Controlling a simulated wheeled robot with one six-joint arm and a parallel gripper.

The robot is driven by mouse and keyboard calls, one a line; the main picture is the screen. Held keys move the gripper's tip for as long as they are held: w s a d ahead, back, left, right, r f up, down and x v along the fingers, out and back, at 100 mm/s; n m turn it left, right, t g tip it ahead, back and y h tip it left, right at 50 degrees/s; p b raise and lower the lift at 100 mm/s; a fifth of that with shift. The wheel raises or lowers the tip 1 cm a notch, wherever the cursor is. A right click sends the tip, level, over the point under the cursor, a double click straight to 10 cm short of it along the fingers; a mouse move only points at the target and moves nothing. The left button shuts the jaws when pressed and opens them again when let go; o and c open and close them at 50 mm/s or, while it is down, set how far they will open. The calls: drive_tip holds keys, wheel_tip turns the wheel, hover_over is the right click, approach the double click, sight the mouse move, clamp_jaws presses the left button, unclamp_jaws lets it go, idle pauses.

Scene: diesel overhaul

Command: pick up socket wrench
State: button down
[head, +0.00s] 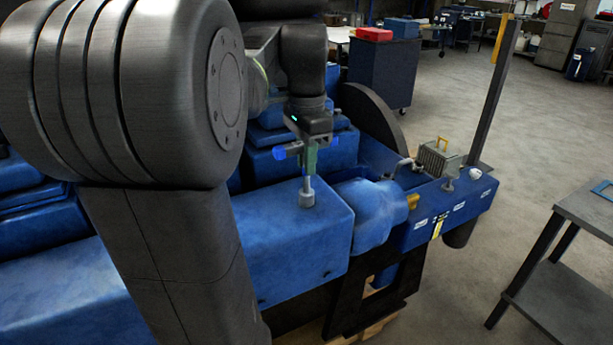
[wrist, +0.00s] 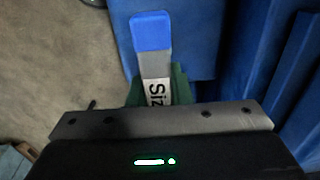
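The socket wrench (head: 307,194) is upright over the flat top of the blue engine block (head: 298,246), with its grey socket end down. I cannot tell whether the socket touches the top. Its crossbar has blue ends. In the wrist view, one blue end and a grey bar with a "Siz" label (wrist: 155,65) stick out from my gripper. My gripper (head: 310,156) is above the socket, and its green fingers are close together around the wrench's upper part. In the wrist view, the green fingers (wrist: 180,88) show close on both sides of the bar. The stem is partly hidden behind a finger.
A blue bulge (head: 368,213) and a finned metal unit (head: 438,158) lie to the right on the engine. A dark table (head: 590,208) stands at the right. A blue cabinet (head: 383,75) with a red box is behind. The floor between them is clear.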

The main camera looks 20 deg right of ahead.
drive_tip(key=shift+r, duration=0.15)
wheel_tip(320, 180, up, 10)
drive_tip(key=shift+f, duration=0.1)
idle(0.6)
drive_tip(key=c, duration=2.1)
unclamp_jaws()
clamp_jaws()
